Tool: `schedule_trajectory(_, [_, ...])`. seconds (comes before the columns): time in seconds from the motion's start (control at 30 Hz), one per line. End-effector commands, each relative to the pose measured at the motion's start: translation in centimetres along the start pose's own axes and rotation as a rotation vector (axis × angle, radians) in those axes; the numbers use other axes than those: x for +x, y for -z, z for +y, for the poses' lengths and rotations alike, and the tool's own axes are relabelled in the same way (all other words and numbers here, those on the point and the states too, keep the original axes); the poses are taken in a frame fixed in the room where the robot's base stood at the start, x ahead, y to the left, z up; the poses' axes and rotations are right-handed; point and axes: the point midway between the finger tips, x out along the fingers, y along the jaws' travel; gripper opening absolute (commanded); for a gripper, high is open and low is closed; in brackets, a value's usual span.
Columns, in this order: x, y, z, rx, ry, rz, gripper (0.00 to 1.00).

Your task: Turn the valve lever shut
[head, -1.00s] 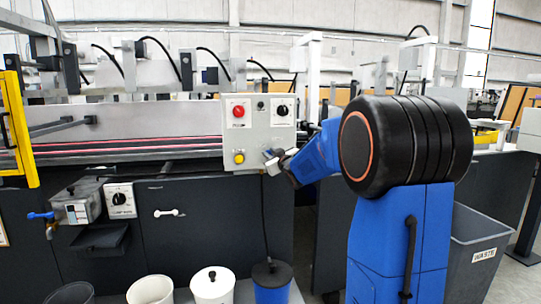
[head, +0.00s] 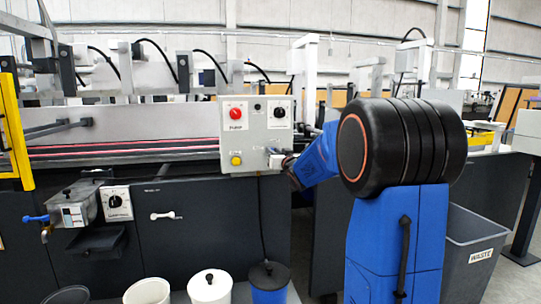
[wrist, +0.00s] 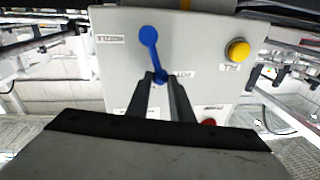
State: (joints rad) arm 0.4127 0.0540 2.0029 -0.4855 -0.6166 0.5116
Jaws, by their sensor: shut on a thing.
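A blue lever (wrist: 150,48) sits on the front of the grey control panel (wrist: 205,55) in the wrist view. Its round end is at the top of that picture and its narrow end reaches down between my fingertips. My gripper (wrist: 162,80) is shut on the narrow end. In the head view my gripper (head: 278,158) is at the panel's lower right corner, where it hides the lever. Another blue handle (head: 36,218) sticks out left from a metal box at the far left.
The panel carries a red knob (head: 236,113), a black knob (head: 280,112) and a yellow button (head: 236,160). Below stand several bins, including a white one (head: 209,288) and a blue one (head: 269,284). A grey waste bin (head: 474,250) stands at right.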

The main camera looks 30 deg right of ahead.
Motion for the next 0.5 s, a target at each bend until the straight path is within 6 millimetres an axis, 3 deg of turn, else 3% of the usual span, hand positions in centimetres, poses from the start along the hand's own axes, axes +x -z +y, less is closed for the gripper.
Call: schedule_trajectory(0.5, [-0.3,0.3,1.9,0.283,-0.017,0.041,0.00])
